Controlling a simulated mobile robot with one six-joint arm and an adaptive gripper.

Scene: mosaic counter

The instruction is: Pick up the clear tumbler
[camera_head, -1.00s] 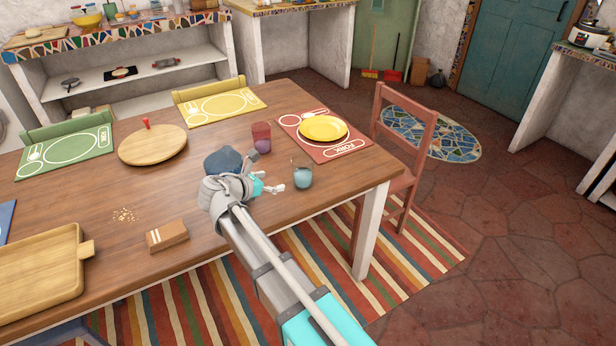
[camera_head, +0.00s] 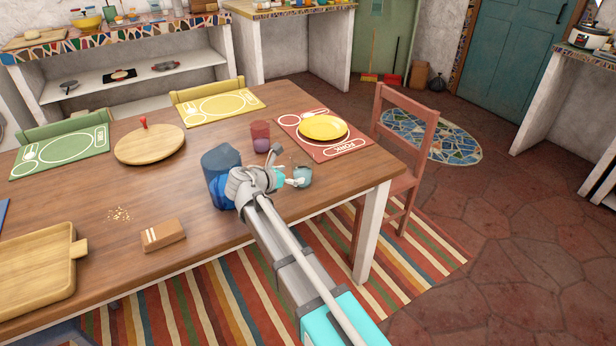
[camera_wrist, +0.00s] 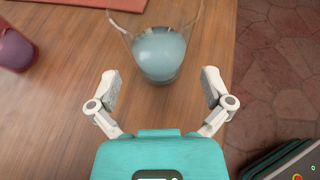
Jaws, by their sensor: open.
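The clear tumbler (camera_wrist: 160,52) stands upright on the table with a pale blue lower part. In the wrist view it is centred just ahead of my fingertips, and its top edge is cut off. In the head view the tumbler (camera_head: 303,176) is near the table's right end, partly covered by my fingers. My gripper (camera_wrist: 160,86) is open and empty, one finger to each side of the line to the tumbler. In the head view my gripper (camera_head: 288,178) reaches the tumbler's left side; I cannot tell whether it touches.
A blue tumbler (camera_head: 219,190) stands close beside my wrist. A reddish-purple tumbler (camera_head: 260,137) stands behind; it also shows in the wrist view (camera_wrist: 14,50). A yellow plate (camera_head: 323,127) lies on a red placemat (camera_head: 355,151). A red chair (camera_head: 408,125) stands at the table's right end.

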